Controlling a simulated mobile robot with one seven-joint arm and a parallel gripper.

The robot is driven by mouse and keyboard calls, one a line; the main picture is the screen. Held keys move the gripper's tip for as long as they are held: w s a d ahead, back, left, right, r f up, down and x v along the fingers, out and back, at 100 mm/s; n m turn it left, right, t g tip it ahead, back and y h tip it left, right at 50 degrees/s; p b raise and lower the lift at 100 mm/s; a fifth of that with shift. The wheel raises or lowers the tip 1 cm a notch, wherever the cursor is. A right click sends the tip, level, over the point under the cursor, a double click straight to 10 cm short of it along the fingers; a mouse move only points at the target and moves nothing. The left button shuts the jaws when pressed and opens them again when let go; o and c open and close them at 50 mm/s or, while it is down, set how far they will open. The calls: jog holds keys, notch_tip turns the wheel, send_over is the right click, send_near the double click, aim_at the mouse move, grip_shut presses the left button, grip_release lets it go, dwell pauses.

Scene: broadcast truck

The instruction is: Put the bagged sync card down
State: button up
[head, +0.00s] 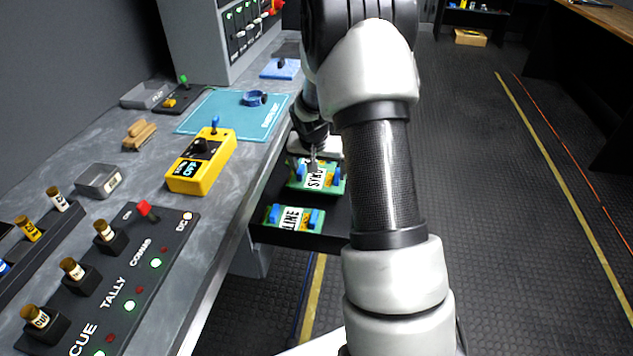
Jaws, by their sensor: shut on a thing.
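The sync card (325,182) is a green board with a white "SYNC" label and blue end pieces. It is at the black shelf (262,231) beside the bench, behind a second green card. My gripper (314,165) is over the sync card and shut on it, with my arm reaching down from above. I cannot tell whether the card touches the shelf, and a bag around it is too small to make out. The second card (291,217), with a label reading "LINE", lies nearer on the same shelf.
On the bench are a yellow tester (201,161), a teal mat (228,113) with a blue roll (255,98), a small grey tray (98,181) and a black panel (128,280) with plugs and lights. Open floor (510,200) lies right of my arm.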

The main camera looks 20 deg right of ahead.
aim_at(319, 179)
jog(key=shift+f+b, duration=0.35)
jog(key=shift+f, duration=1.25)
